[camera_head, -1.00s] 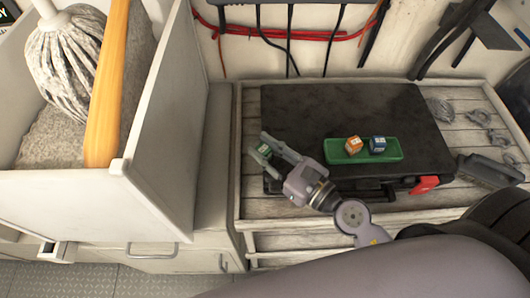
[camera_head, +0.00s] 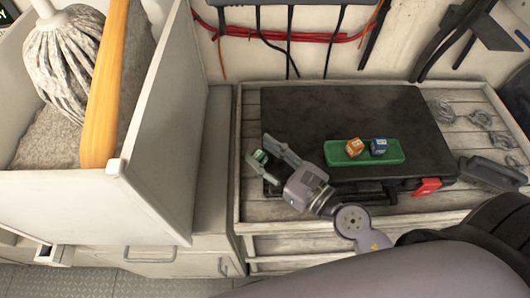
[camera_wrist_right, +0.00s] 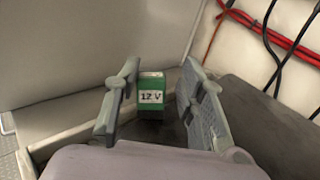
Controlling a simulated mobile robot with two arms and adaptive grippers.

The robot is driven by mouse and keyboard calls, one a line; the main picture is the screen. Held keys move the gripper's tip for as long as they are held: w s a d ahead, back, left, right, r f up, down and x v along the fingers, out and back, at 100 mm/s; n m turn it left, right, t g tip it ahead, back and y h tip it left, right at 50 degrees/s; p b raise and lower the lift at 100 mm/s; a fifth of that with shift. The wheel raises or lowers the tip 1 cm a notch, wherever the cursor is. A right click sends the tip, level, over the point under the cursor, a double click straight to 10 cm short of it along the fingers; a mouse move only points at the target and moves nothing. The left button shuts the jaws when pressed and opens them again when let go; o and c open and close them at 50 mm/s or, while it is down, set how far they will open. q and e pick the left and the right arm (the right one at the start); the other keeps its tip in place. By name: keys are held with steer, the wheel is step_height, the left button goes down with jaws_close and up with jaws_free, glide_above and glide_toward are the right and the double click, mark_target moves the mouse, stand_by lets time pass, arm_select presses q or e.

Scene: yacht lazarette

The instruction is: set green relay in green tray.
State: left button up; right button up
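The green relay (camera_head: 260,156) is a small green block at the left edge of the black case. In the right wrist view the green relay (camera_wrist_right: 151,98) shows a white "12 V" label. My right gripper (camera_head: 259,149) is open with its fingers on either side of the relay. In the wrist view there is a gap between the relay and each finger of the gripper (camera_wrist_right: 161,66). What the relay rests on is hard to tell. The green tray (camera_head: 394,157) lies on the case, right of the gripper. My left gripper is not in view.
An orange relay (camera_head: 354,147) and a blue relay (camera_head: 378,146) stand in the tray. The black case (camera_head: 310,112) has a red latch (camera_head: 428,187). A white panel (camera_head: 170,130) rises left of the bench. Cables (camera_head: 330,38) hang behind. Coiled wires (camera_head: 480,119) lie right.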

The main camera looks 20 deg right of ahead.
steer(key=shift+o, duration=0.2)
steer(key=shift+r, duration=0.1)
steer(key=shift+r+p, duration=0.25)
steer(key=shift+p, duration=0.05)
steer(key=shift+r+p, duration=0.5)
steer(key=shift+s+d+f+b, duration=0.3)
steer(key=shift+s+f+b, duration=0.3)
steer(key=shift+b, duration=0.3)
steer(key=b+v, duration=0.1)
steer(key=v, duration=0.1)
steer(key=b+v, duration=0.1)
steer(key=v, duration=0.2)
steer(key=r+b+v, duration=0.1)
steer(key=v, duration=0.2)
steer(key=shift+v, duration=1.35)
